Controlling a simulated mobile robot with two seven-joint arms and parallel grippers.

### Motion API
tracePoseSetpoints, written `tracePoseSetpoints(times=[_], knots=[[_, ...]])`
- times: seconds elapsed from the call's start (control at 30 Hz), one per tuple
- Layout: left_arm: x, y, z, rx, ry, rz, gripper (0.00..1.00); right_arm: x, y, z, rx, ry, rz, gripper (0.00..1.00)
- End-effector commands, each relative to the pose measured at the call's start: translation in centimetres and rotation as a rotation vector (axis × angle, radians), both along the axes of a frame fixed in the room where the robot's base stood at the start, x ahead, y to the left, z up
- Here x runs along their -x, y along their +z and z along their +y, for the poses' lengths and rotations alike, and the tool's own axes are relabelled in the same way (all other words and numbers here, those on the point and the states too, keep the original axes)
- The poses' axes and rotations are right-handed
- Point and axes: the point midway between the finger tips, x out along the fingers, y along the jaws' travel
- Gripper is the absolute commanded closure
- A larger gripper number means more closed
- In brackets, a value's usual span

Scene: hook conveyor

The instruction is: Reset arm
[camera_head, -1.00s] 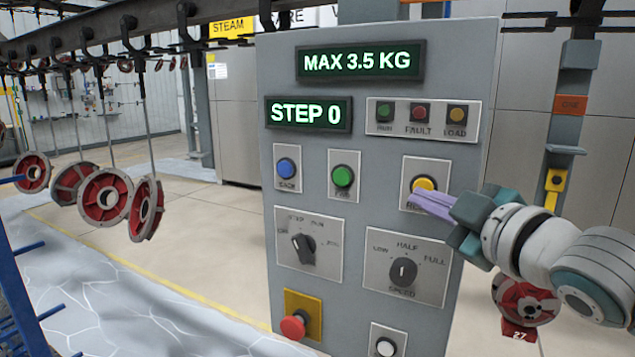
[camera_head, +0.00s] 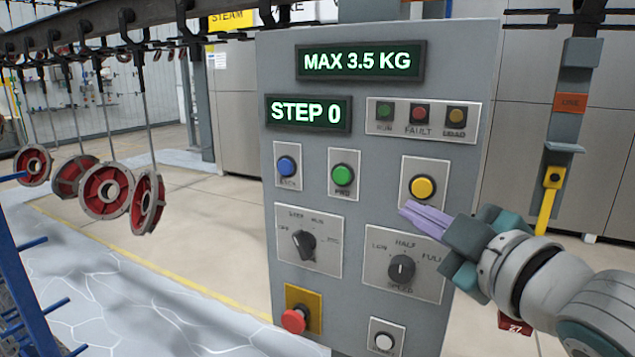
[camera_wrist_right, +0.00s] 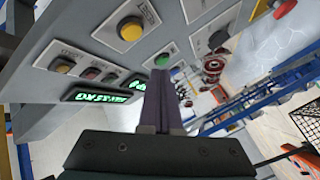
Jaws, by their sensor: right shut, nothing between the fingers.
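My right gripper (camera_head: 405,208) is shut and empty, its purple fingers together. In the head view its tips are just below the yellow button (camera_head: 422,187) on the grey control panel (camera_head: 380,325). I cannot tell exactly how far the tips are from the panel face. In the right wrist view the shut fingers (camera_wrist_right: 160,75) point along the panel. My right arm comes in from the lower right. My left gripper is not in view.
The panel also has a blue button (camera_head: 286,166), a green button (camera_head: 343,176), a red stop button (camera_head: 295,320) and two knobs. Its display reads STEP 0 (camera_head: 307,114). Red wheel-like parts (camera_head: 105,192) hang from hooks at the left. A blue rack (camera_head: 20,290) stands at the lower left.

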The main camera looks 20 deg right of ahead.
Motion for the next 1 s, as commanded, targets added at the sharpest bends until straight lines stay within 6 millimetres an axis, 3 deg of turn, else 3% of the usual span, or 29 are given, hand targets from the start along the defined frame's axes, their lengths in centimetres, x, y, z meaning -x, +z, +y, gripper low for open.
tracePoseSetpoints(times=[0.53, 0.67, 0.77, 0.9, 1.0], knots=[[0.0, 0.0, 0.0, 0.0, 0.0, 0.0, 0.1, 0.1, -0.1, 0.0, -0.005, -0.002, 0.007, 1.0], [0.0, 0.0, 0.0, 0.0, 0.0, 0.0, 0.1, 1.3, -1.9, 0.5, -0.077, -0.034, 0.101, 1.0], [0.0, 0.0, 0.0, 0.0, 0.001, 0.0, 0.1, 4.2, -4.9, 1.6, -0.201, -0.091, 0.274, 1.0], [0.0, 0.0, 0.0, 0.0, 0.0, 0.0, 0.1, 10.5, -9.1, 4.2, -0.394, -0.194, 0.58, 1.0], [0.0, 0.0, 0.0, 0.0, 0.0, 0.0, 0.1, 15.5, -10.9, 6.1, -0.497, -0.26, 0.781, 1.0]])
